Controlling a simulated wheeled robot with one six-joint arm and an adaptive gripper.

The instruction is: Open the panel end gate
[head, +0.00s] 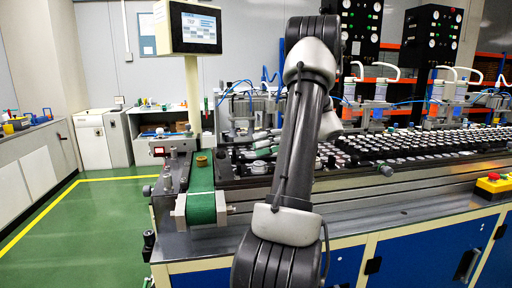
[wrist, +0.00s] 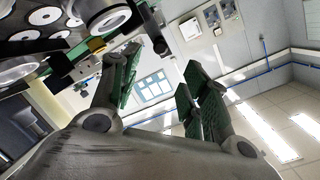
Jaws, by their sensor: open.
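No part in view stands out clearly as the panel end gate, so I cannot tell whether it is open or shut. The long work line (head: 400,187) carries rows of small round speaker parts (head: 400,140). Its left end has a short green belt (head: 201,206). My arm crosses the middle of the head view and hides part of the line and my gripper. In the wrist view my gripper (wrist: 159,68) is open, its green-padded fingers apart with nothing between them. Large round parts (wrist: 110,19) show close by at the wrist view's upper left.
A monitor (head: 189,28) on a post stands behind the line's left end. Blue cabinet doors (head: 420,255) are below. A yellow box with red button (head: 492,184) sits at the right edge. Green floor (head: 100,225) at left is clear.

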